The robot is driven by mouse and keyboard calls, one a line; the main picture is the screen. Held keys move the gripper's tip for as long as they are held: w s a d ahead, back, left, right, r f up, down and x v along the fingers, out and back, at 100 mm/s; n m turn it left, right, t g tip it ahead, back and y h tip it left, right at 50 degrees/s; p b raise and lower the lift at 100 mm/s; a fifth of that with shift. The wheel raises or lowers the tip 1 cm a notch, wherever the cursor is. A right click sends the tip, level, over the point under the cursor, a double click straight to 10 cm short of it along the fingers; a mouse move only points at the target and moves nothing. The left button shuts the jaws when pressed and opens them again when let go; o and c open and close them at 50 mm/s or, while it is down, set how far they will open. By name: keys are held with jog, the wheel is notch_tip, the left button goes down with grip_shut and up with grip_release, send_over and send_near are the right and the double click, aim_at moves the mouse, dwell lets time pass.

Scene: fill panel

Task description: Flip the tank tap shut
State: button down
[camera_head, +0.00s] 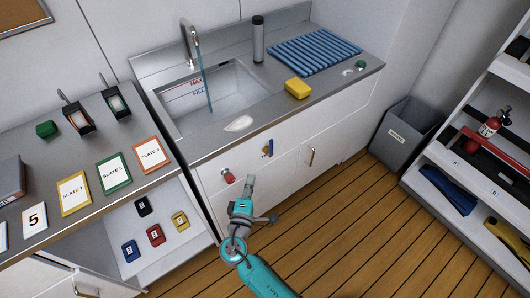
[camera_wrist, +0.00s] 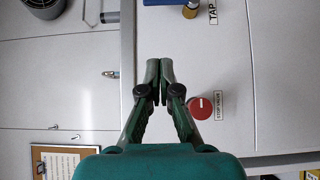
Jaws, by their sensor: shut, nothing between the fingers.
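The tap has a blue lever (camera_head: 270,146) and a brass body, on the white cabinet front below the sink. In the head view the lever looks roughly upright. In the wrist view the tap's blue lever (camera_wrist: 165,2) is cut by the top edge, beside a "TAP" label (camera_wrist: 212,12). My gripper (camera_head: 250,179) is in front of the panel, below and left of the tap. My gripper's fingertips (camera_wrist: 160,62) are together and empty, apart from the tap. A thin stream of water (camera_head: 207,88) falls from the faucet (camera_head: 188,38) into the tank basin (camera_head: 220,95), marked MAX and FILL.
A grey bin (camera_head: 405,135) stands further right. The wooden floor ahead is clear.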

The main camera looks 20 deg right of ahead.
aim_at(271, 148)
jog(key=shift+s+d+x, duration=0.2)
jog(key=shift+d+x, duration=0.2)
jog(key=shift+x, duration=1.75)
jog(key=shift+s+d+x, duration=0.25)
jog(key=shift+d+x, duration=0.2)
jog(key=shift+x, duration=1.7)
jog(key=shift+s+d+x, duration=0.2)
jog(key=shift+d+x, duration=0.2)
jog(key=shift+x, duration=1.75)
